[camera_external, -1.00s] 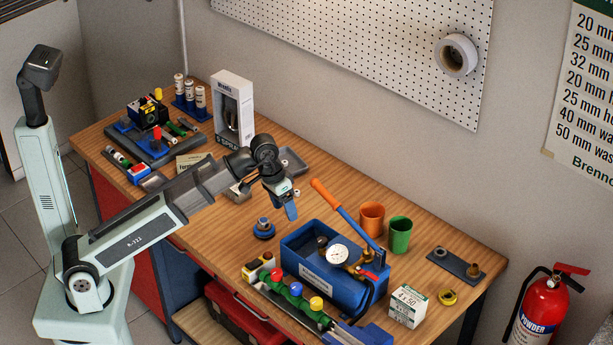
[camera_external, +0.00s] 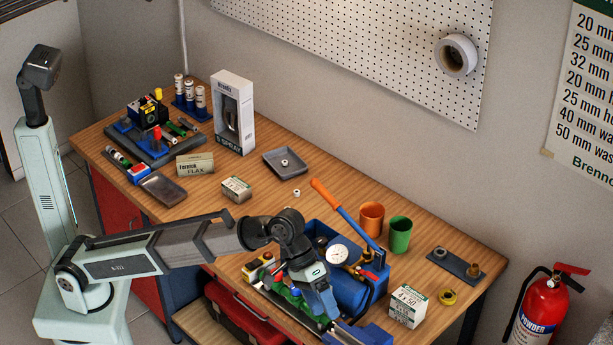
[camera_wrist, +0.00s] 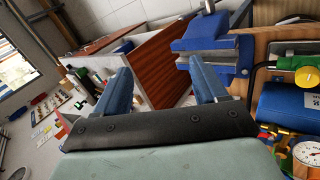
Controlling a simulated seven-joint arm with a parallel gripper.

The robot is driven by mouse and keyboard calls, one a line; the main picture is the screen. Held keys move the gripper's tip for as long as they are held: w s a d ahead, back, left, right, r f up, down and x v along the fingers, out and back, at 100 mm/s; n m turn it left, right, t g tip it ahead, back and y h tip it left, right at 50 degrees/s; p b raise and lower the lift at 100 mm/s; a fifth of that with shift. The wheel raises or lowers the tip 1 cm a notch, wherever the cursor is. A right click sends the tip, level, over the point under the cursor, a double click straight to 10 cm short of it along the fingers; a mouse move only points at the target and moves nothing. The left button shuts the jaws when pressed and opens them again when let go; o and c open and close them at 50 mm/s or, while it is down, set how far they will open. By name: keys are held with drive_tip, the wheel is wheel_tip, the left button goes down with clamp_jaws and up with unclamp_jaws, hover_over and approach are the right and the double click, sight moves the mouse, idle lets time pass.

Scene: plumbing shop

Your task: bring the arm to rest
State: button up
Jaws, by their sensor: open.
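My arm reaches across the front of the wooden workbench (camera_external: 330,183).
A blue vise (camera_external: 358,335) is close to my gripper; it also shows in the wrist view (camera_wrist: 215,45). Orange (camera_external: 371,218) and green (camera_external: 399,235) cups stand behind.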

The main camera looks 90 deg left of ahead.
drive_tip(key=s+d+f+m+y, duration=0.1)
drive_tip(key=s+d+f+m, duration=0.1)
drive_tip(key=d+f, duration=2)
drive_tip(key=s+a+f+m+y, duration=0.1)
drive_tip(key=s+f+m, duration=0.15)
drive_tip(key=f, duration=1.35)
drive_tip(key=s+a+f+g+y, duration=0.15)
drive_tip(key=s+a+f, duration=0.25)
drive_tip(key=a+f, duration=0.55)
drive_tip(key=s+a+f+g+y, duration=0.1)
drive_tip(key=s+a+f+g, duration=0.1)
drive_tip(key=s+a+f, duration=0.5)
drive_tip(key=s+a+f+g+y, duration=0.2)
drive_tip(key=a+f, duration=0.8)
drive_tip(key=a, duration=0.3)
drive_tip(key=s+a+f+g, duration=0.2)
drive_tip(key=s+a, duration=0.4)
drive_tip(key=s, duration=0.4)
drive_tip(key=s+a+f+m+g, duration=0.1)
drive_tip(key=s+a+f, duration=0.3)
drive_tip(key=s, duration=0.6)
drive_tip(key=s+a+f+m+g, duration=0.1)
drive_tip(key=s+a+f+g, duration=0.2)
drive_tip(key=s+a, duration=0.5)
drive_tip(key=s, duration=0.3)
drive_tip(key=shift+a, duration=0.35)
drive_tip(key=shift+h, duration=0.25)
